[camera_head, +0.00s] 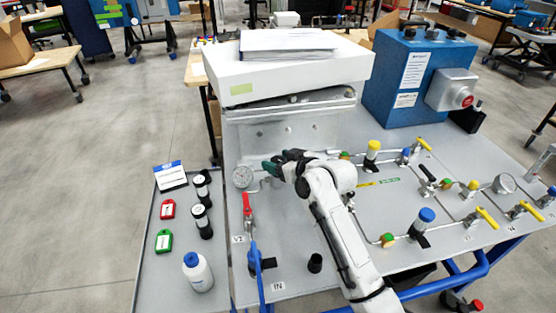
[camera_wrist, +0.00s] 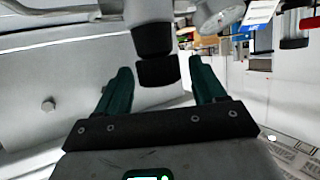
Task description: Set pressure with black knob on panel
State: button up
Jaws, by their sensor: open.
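The black knob (camera_wrist: 158,70) shows in the wrist view at the end of a grey cylindrical body, with a black collar above it. My gripper (camera_wrist: 160,82) is open, with one green finger on each side of the knob. Gaps show between the knob and both fingers; I cannot tell how deep it sits between them. In the head view my gripper (camera_head: 272,167) is over the panel (camera_head: 290,225), in front of the grey upright plate, and my wrist hides the knob there. A round white pressure gauge (camera_head: 243,177) stands just left of my gripper.
A red-handled valve (camera_head: 247,204) and a blue-handled valve (camera_head: 256,260) stand at the panel's left. Several yellow-handled valves and pipes fill the right. A white box (camera_head: 290,70) with papers overhangs the back.

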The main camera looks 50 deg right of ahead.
jog(key=shift+w+f, duration=0.15)
jog(key=shift+w, duration=0.15)
jog(key=shift+c, duration=0.3)
jog(key=c, duration=0.9)
